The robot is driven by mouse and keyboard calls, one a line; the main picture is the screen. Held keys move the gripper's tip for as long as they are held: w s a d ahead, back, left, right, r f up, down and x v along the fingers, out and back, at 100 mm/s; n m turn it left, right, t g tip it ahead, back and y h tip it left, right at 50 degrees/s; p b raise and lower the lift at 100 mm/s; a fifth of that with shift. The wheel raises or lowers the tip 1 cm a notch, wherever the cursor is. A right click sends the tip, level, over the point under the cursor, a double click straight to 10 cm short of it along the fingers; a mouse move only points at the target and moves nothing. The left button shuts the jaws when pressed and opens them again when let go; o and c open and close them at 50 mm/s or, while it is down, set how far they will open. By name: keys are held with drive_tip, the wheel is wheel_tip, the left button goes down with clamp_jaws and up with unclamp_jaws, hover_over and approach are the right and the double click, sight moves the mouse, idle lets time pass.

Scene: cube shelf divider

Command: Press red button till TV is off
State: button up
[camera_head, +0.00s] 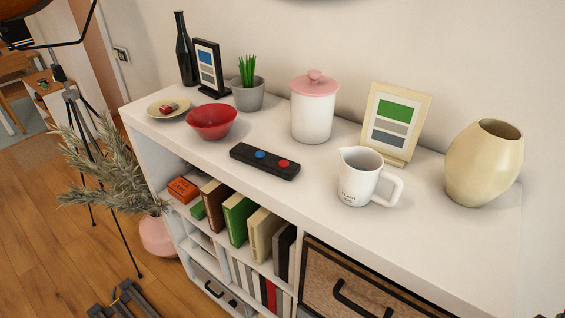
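A black remote-like bar (265,162) lies flat on the white shelf top. It carries a red button (283,163) toward its right end and a blue button (260,155) left of it. Nothing touches or covers the buttons. A dark grey jointed part, seemingly my gripper (126,298), shows at the bottom left, low over the floor and well apart from the remote. It is cut off by the frame edge, and whether it is open or shut is unclear. I cannot make out a TV in this view.
A red bowl (211,122) stands left of the remote, a white canister with pink lid (312,112) behind it, and a white pitcher (359,182) to its right. A vase (484,165) is farther right. The strip in front of the remote is clear.

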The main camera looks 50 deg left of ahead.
clamp_jaws()
idle(0.5)
idle(1.3)
